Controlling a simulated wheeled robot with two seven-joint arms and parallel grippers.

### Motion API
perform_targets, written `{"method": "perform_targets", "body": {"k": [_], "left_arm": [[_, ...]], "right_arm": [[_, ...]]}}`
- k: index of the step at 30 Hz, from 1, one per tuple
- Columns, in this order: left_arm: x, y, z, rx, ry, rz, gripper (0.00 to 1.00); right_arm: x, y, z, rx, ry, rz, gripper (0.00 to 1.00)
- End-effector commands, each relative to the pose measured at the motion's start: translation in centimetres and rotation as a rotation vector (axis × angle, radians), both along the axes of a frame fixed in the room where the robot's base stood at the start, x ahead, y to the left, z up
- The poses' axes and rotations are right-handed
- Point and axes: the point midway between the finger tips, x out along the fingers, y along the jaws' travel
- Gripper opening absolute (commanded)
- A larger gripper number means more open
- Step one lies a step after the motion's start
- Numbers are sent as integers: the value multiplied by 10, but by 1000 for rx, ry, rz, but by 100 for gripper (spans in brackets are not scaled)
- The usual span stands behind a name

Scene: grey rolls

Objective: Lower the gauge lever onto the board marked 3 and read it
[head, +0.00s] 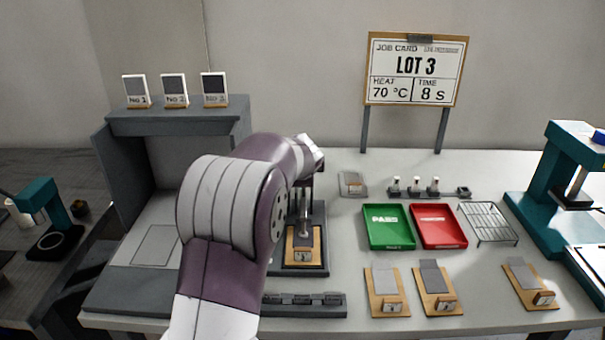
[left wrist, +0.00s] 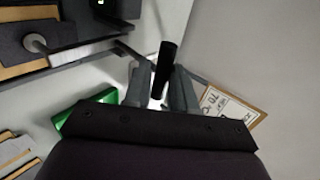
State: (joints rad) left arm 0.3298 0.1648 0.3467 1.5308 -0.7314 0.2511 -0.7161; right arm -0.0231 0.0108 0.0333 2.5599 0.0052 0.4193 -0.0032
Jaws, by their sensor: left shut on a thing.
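The gauge (head: 316,262) stands mid-table, partly hidden by my left arm. A wooden board (head: 304,241) with a grey patch lies on its base; its tag is too small to read surely. A round foot hangs over that board; the foot (left wrist: 37,43) also shows in the left wrist view. I cannot tell if it touches. My left gripper (left wrist: 162,88) is shut on the black lever handle (left wrist: 166,62), which sticks up between its fingers. In the head view the fingers are mostly hidden behind my wrist. My right gripper is not in view.
A green tray (head: 388,242), a red tray (head: 438,242) and a wire rack (head: 487,224) sit to the right. Three boards (head: 385,307) lie in front. A job card (head: 416,68) reads LOT 3, 70 °C, 8 s. A teal press (head: 548,190) stands far right.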

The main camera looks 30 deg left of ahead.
Motion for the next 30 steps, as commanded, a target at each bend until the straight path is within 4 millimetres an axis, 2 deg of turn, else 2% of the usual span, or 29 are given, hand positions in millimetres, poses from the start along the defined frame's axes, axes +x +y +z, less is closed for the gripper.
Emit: {"method": "perform_targets", "body": {"k": [1, 9, 10, 12, 14, 30], "left_arm": [[-7, -2, -28, -21, 55, 7, 0], [-7, -3, -28, -21, 55, 7, 0], [-7, -3, -28, -21, 55, 7, 35], [-7, -2, -27, -20, 54, 7, 58], [-6, -2, -27, -19, 54, 7, 74], [-8, -3, -15, -12, 38, 4, 74]], "right_arm": [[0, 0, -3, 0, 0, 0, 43], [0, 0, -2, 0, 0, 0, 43], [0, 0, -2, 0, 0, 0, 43], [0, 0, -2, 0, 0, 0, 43], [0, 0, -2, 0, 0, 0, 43], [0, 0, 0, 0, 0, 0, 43]]}}
